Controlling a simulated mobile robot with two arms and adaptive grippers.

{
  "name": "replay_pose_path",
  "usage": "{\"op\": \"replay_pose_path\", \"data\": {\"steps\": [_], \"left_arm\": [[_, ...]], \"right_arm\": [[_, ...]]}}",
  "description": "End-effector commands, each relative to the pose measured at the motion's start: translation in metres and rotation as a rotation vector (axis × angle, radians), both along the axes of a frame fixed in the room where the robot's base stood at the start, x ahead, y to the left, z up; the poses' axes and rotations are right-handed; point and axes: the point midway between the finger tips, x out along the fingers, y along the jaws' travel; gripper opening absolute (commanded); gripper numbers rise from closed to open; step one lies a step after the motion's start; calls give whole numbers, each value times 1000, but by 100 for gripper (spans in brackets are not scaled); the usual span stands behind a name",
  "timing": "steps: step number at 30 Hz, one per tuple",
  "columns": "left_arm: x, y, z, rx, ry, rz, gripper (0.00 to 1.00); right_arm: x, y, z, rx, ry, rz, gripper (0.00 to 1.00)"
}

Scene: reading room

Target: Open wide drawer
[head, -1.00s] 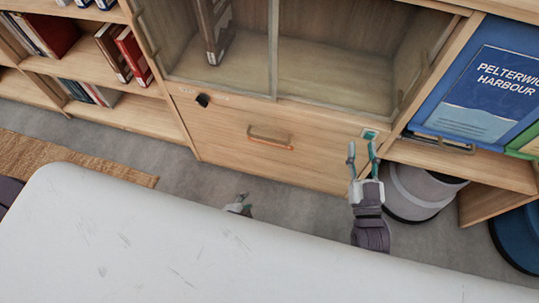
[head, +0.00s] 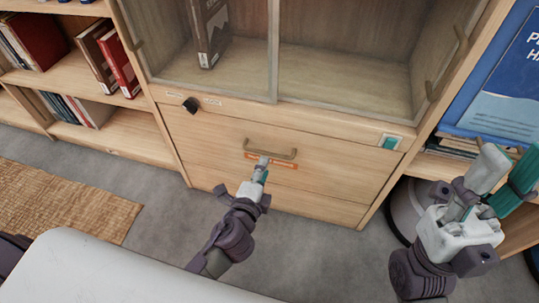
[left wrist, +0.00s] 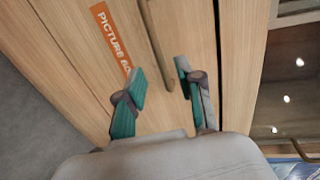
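The wide drawer (head: 215,133) is a pale wooden front under the glass-fronted cabinet, and it looks shut. Its bronze bar handle (head: 288,154) sits above an orange label (left wrist: 111,38), partly legible as "PICTURE". My left gripper (head: 263,163) is at the handle's middle in the head view. In the left wrist view the left gripper (left wrist: 162,78) is open, its two teal-padded fingers apart with the handle (left wrist: 157,40) between their directions. I cannot tell whether they touch it.
A dark knob (head: 190,105) and a small green-and-white panel (head: 390,142) are on the cabinet front. A bookshelf (head: 125,120) stands left. Grey floor (head: 165,218) is clear before the drawer.

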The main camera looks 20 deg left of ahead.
Motion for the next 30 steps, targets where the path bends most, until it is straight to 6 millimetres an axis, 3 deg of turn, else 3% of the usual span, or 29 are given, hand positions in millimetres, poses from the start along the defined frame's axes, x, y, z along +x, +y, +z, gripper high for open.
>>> {"op": "replay_pose_path", "data": {"steps": [3,10,23,30], "left_arm": [[26,0,-7,2,-3,0,37],[59,0,-15,2,0,0,37],[70,0,-16,0,2,0,37],[70,0,-16,-1,2,0,0]], "right_arm": [[2,0,0,-2,-22,-2,40],[5,2,5,-4,-52,-4,40],[5,2,8,-6,-62,-4,40],[5,2,8,-5,-62,-4,40]]}}
